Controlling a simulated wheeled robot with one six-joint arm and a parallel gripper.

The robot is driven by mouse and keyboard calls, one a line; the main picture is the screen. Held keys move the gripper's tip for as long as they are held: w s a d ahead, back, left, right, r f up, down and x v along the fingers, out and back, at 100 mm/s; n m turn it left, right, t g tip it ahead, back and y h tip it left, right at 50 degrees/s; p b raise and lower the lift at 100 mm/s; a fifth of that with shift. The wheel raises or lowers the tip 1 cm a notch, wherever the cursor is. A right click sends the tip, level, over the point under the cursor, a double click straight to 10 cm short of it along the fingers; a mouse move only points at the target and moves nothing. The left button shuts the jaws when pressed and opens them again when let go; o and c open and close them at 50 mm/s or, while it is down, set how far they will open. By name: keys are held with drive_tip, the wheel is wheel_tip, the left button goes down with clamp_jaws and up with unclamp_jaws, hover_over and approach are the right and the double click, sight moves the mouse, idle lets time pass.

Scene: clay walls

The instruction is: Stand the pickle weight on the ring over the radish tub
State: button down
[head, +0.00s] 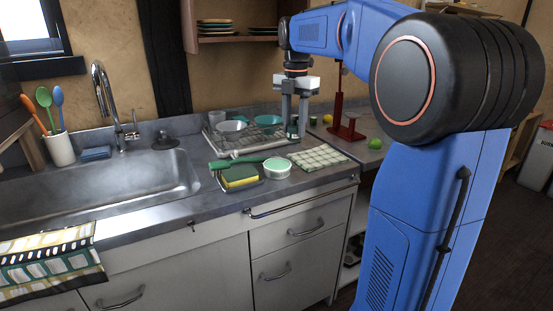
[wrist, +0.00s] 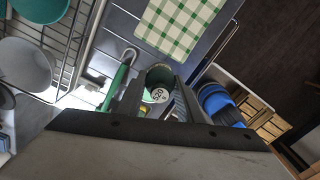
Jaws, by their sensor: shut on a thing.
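My gripper (head: 292,122) points down over the right end of the dish rack, its fingers closed on a small dark green-grey cylinder, the pickle weight (head: 292,129). In the wrist view the weight (wrist: 158,93) sits between both fingers, with a pale marked face towards the camera. A red stand (head: 346,132) with an upright post is to the right of my gripper. I cannot make out a ring clearly.
The dish rack (head: 215,146) holds bowls and cups. A green brush (head: 238,161) and a yellow-green sponge (head: 240,176) lie near the tub. The checked cloth (head: 318,157) lies flat. A lime (head: 375,144) and a yellow fruit (head: 327,118) are near the stand. The sink (head: 110,180) is left.

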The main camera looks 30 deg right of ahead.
drive_tip(key=shift+d+f, duration=0.1)
drive_tip(key=shift+f, duration=4.7)
drive_tip(key=shift+f, duration=0.3)
drive_tip(key=c, duration=1.2)
unclamp_jaws()
drive_tip(key=shift+f, duration=0.2)
drive_tip(key=shift+r, duration=0.1)
wheel_tip(320, 180, up, 12)
drive_tip(key=shift+r, duration=0.45)
drive_tip(key=shift+s, duration=0.1)
